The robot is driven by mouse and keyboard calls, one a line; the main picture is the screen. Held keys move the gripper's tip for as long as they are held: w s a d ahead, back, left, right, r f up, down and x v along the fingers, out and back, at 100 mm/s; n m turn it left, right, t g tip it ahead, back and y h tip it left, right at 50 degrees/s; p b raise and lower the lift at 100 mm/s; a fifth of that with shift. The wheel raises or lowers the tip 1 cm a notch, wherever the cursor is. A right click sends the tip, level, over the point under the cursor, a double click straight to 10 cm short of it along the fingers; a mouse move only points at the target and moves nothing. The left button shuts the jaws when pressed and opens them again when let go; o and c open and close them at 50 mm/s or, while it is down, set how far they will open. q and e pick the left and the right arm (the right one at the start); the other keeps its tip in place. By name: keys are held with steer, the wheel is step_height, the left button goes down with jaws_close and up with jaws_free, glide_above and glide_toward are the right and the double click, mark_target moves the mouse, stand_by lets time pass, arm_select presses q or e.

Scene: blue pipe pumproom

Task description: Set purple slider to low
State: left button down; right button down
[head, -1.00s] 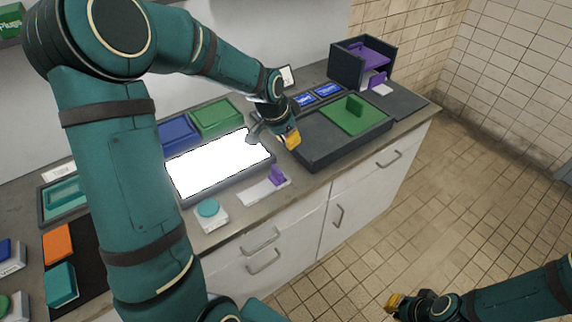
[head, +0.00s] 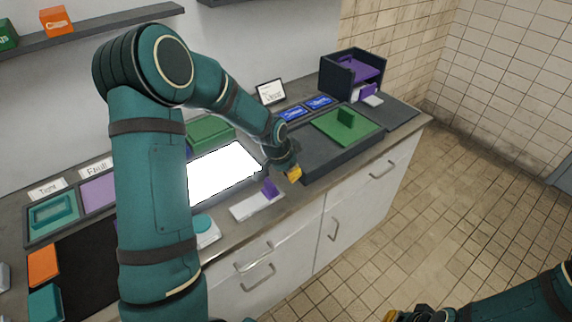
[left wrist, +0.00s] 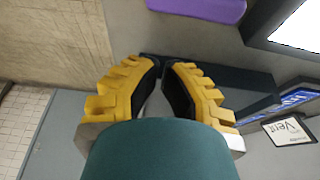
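The purple slider (head: 270,187) is a small upright purple tab on a white base plate (head: 257,204), at the counter's front edge below the lit white screen. The tab stands near the right end of its plate. My left gripper (head: 294,174) is just right of the tab and a little above, apart from it. In the left wrist view its yellow fingers (left wrist: 162,62) come together at the tips with nothing between them. A purple piece (left wrist: 200,8) is at the top edge there, cut off; I cannot tell if it is the slider. My right gripper (head: 392,315) is partly cut off at the bottom.
The lit screen (head: 224,172) lies behind the slider. A dark tray with a green plate (head: 345,126) is to the right. A teal button (head: 202,223) is to the left, partly behind my left arm. Open floor (head: 400,210) lies in front.

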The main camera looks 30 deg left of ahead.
mark_target(278, 191)
arm_select(q)
steer(key=shift+s+a+r, duration=0.1)
steer(key=shift+s+a, duration=0.15)
steer(key=shift+s, duration=0.35)
steer(key=shift+s+a+r, duration=0.1)
steer(key=shift+s+a, duration=0.2)
steer(key=shift+s, duration=0.25)
steer(key=shift+s+a, duration=0.25)
steer(key=shift+s, duration=0.35)
steer(key=shift+s, duration=0.15)
